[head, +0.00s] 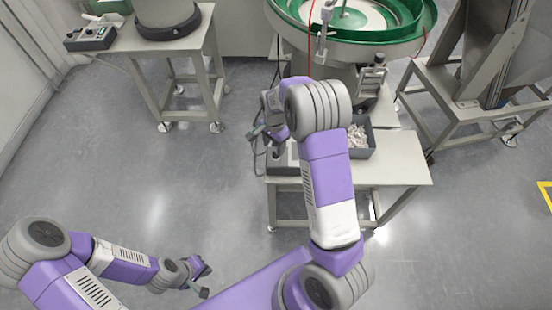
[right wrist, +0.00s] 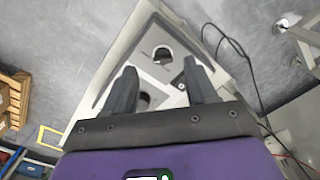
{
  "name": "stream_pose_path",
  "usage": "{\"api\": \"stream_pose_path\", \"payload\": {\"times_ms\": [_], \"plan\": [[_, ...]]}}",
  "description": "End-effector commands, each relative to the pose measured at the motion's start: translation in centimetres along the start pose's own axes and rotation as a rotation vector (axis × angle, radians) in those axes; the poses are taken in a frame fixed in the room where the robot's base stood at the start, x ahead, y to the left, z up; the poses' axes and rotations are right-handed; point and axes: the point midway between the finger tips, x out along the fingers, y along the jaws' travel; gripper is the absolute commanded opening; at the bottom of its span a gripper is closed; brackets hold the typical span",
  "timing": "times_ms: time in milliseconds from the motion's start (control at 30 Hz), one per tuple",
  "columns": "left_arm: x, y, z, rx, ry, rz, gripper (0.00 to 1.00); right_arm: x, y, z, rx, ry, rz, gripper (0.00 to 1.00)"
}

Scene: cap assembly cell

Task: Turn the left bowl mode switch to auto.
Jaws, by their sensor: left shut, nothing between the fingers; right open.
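A control box (head: 283,168) sits at the left end of the table, partly hidden by my right arm. In the right wrist view, its light grey panel (right wrist: 185,125) carries a dark round switch (right wrist: 162,54) and a second dark round part (right wrist: 144,101) below it. I cannot read labels or tell the mode setting. My right gripper (right wrist: 159,64) is open, its two fingers apart over the panel, with the upper switch between the fingertips in the picture; contact cannot be told. My left gripper (head: 203,280) is shut and empty, low over the floor, far from the box.
A green bowl feeder (head: 418,30) stands behind the table (head: 405,172). A dark bin (head: 362,150) of pale parts sits on the table. Another box with buttons (head: 92,38) stands on a stand at upper left. Cables hang beside the control box.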

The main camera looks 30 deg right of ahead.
Motion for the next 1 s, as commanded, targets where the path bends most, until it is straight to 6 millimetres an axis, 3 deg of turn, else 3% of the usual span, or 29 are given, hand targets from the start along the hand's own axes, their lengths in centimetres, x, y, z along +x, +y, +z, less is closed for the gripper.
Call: {"api": "stream_pose_path", "payload": {"times_ms": [167, 600, 1000], "plan": [[1.0, -0.3, -0.1, 0.001, 0.001, 0.0, 0.0, -0.7, -0.3, -1.2, 0.08, 0.015, 0.01, 0.57], [2.8, -1.0, -0.2, 0.001, 0.001, 0.0, 0.0, 5.4, -0.2, -1.2, 0.08, 0.014, 0.011, 0.57], [2.9, -1.1, -0.2, 0.001, 0.001, 0.0, 0.0, 6.0, -0.2, -1.2, 0.079, 0.014, 0.009, 0.54]]}}
